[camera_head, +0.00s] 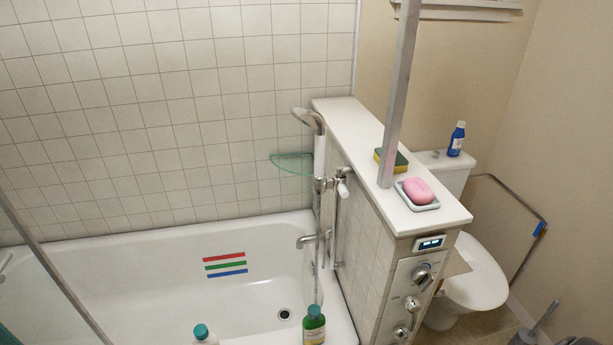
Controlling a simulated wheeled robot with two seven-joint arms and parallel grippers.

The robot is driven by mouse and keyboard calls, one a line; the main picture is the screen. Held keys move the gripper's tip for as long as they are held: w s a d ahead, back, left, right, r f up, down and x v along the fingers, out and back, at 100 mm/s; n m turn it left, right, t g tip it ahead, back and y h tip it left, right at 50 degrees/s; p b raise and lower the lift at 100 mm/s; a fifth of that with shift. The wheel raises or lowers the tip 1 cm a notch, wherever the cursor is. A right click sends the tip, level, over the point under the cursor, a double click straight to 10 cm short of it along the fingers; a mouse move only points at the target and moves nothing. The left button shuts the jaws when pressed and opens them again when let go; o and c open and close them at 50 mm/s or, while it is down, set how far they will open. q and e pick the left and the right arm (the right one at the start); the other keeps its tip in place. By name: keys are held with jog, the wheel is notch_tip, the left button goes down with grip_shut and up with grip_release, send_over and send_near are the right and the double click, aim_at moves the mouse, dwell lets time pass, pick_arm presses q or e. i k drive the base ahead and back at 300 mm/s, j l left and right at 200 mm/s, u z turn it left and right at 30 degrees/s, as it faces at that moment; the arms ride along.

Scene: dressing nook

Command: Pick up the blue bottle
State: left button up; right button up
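The blue bottle (456,140) stands upright on top of the white toilet tank (432,160), at the right of the head view. It has a white cap and a pale label. Neither of my grippers shows in this view, so nothing of mine is near the bottle.
A tiled half wall (439,214) stands left of the toilet (475,279), with a pink soap on a dish (432,207), a sponge (399,159) and a metal post (399,95). The bathtub (150,262) fills the left. A green bottle (314,327) stands in front.

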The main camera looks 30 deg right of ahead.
aim_at(457, 138)
jog(key=z, duration=1.75)
jog(key=i+l+z, duration=0.1)
jog(key=i+l, duration=0.35)
jog(key=l, duration=0.15)
